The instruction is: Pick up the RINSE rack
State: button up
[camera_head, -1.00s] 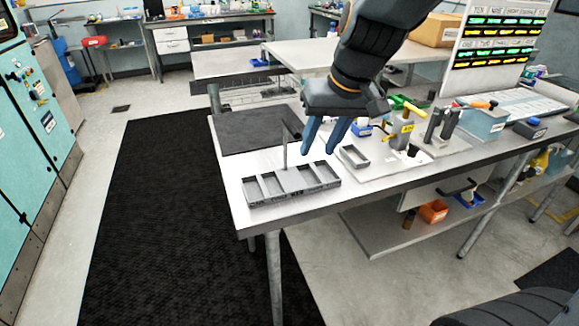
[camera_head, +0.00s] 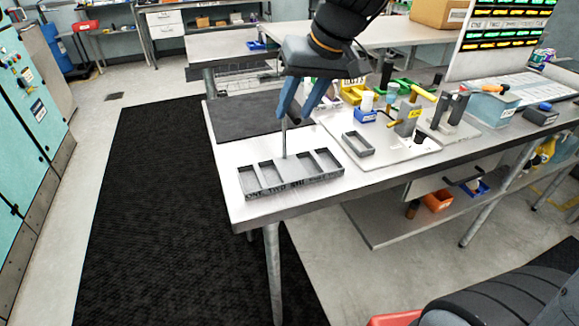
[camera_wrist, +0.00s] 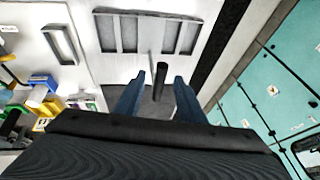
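A grey rack (camera_head: 322,184) with several open compartments lies on the near left of the white table. Its front edge bears small lettering that I cannot read surely, so I cannot confirm it says RINSE. A thin upright post (camera_head: 284,140) rises from it; the wrist view shows a dark handle (camera_wrist: 161,74) at its top. My gripper (camera_head: 294,116) has two blue fingers pointing down at the post's top. In the wrist view, the fingers (camera_wrist: 158,82) stand apart, with the handle between or just beyond their tips. Contact is not visible. The rack (camera_wrist: 148,16) also shows there.
A small grey tray (camera_head: 358,144) sits on a white board to the right. Blue (camera_head: 366,116) and yellow (camera_head: 354,93) bins, and a grey block with a yellow lever (camera_head: 407,120), stand behind it. A dark mat (camera_head: 245,114) covers the table behind the rack.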

jog(key=p+x, duration=0.1)
jog(key=x, duration=0.6)
jog(key=shift+w, duration=0.2)
jog(key=shift+r, duration=0.15)
grip_shut()
dwell(1.1)
